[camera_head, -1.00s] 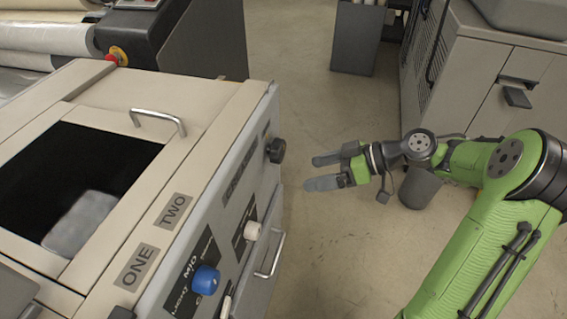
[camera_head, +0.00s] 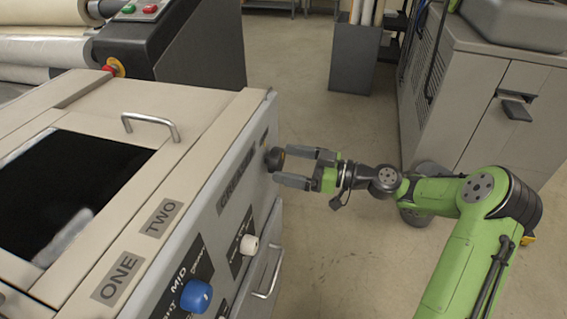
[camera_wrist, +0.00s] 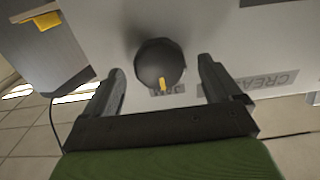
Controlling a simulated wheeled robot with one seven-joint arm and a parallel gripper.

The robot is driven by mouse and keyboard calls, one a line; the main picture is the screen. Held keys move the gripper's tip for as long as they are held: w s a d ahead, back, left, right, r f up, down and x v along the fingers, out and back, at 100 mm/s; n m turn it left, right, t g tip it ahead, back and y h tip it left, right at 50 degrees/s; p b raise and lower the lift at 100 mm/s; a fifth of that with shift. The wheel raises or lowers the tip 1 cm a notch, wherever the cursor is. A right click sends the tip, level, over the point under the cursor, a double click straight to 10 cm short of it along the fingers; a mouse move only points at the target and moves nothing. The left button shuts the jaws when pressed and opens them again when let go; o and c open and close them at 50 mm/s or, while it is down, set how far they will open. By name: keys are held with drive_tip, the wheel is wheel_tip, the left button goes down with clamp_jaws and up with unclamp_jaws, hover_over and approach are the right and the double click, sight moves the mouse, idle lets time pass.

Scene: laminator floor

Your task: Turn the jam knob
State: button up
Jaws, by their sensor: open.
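The jam knob (camera_head: 274,158) is a round black knob on the grey side panel of the machine, near its far end. In the wrist view the knob (camera_wrist: 160,64) shows a yellow pointer mark toward the bottom of the picture, above a partly hidden label. My gripper (camera_head: 295,168) is open, with its fingers pointing at the panel and the tips close to the knob. In the wrist view my gripper (camera_wrist: 162,88) has one finger on each side of the knob, with a gap on both sides. I cannot tell how deep the fingers reach past it.
The same panel (camera_head: 225,215) carries a blue knob (camera_head: 196,296), a white knob (camera_head: 249,245) and a metal handle (camera_head: 270,272). Another handle (camera_head: 151,126) is on the machine's top. A grey cabinet (camera_head: 480,95) stands at right.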

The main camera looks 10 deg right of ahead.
drive_tip(key=shift+x, duration=1.05)
drive_tip(key=c, duration=1.1)
drive_tip(key=shift+o, duration=0.2)
